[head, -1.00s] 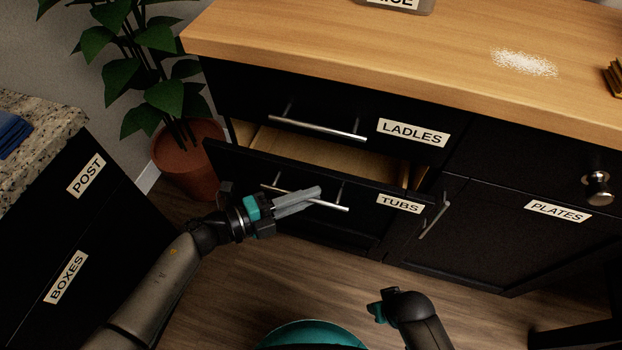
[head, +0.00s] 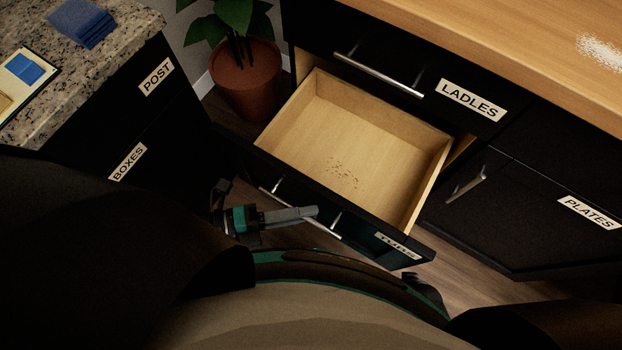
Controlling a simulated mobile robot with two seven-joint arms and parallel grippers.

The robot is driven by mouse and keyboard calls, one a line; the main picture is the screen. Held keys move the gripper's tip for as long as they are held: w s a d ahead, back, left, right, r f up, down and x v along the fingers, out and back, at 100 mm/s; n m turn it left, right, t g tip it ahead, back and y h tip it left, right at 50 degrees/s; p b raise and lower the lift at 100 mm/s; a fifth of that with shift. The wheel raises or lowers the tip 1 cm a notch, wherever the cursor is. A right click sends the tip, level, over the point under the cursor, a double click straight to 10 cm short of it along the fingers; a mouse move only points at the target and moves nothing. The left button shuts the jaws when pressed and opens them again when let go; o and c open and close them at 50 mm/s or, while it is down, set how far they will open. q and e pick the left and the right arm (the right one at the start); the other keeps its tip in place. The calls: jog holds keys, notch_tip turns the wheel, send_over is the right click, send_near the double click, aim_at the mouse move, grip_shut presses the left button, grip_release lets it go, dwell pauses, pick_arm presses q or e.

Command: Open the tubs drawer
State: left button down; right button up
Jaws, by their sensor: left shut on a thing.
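The tubs drawer (head: 345,155) is pulled well out of the cabinet. Its wooden inside shows, holding only a patch of small brown crumbs on its floor. Its black front bears the TUBS label (head: 397,247) and a metal bar handle (head: 325,230). My left gripper (head: 312,212) is at the handle, shut on it, in front of the drawer. Of my right arm only a small dark part shows at the lower right; its gripper fingers cannot be made out.
The shut ladles drawer (head: 400,55) is just above, with the plates door (head: 540,210) to the right. A potted plant (head: 245,80) stands left of the drawer. A granite-topped unit (head: 100,75) stands at the left. My body is close to the drawer front.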

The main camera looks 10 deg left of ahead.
pick_arm(q)
jog(key=shift+s+a, duration=0.1)
jog(key=shift+s, duration=0.05)
jog(key=c, duration=0.9)
grip_release()
pick_arm(e)
jog(key=shift+s, duration=0.1)
pick_arm(q)
jog(key=p+v, duration=0.1)
jog(key=v, duration=1.4)
jog(key=shift+s, duration=0.1)
pick_arm(e)
jog(key=s+d, duration=0.2)
jog(key=shift+s+d+f, duration=0.1)
jog(key=shift+s+f, duration=0.25)
